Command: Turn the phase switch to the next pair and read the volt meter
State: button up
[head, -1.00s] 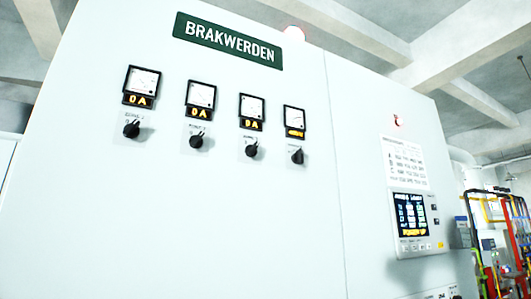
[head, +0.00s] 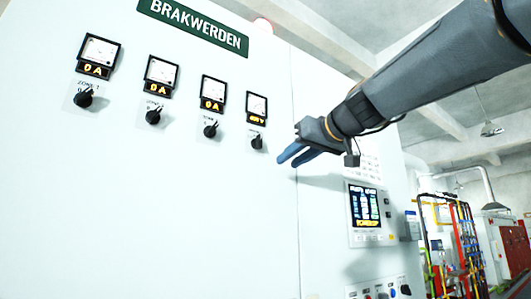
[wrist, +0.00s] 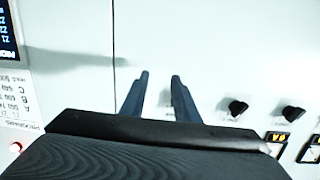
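The phase switch (head: 256,142) is the rightmost black knob in the row on the white cabinet in the head view. The volt meter (head: 256,108) sits just above it, with a small amber display too small to read. My gripper (head: 283,160) is just right of and slightly below the switch in the picture, apart from it and empty. In the wrist view its two blue fingers (wrist: 154,75) are spread. A pale label shows between them, and the gripper body seems to hide the phase switch there.
Three ammeters reading 0 A stand left, each above a knob; one such knob (wrist: 237,107) shows in the wrist view. A lit screen (head: 364,211) is below right of my gripper. The BRAKWERDEN sign (head: 194,25) is above.

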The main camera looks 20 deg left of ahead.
jog(key=n+y, duration=0.2)
send_near(261, 137)
jog(key=p+x, duration=0.3)
jog(key=x, duration=0.5)
jog(key=shift+p, duration=0.35)
grip_shut()
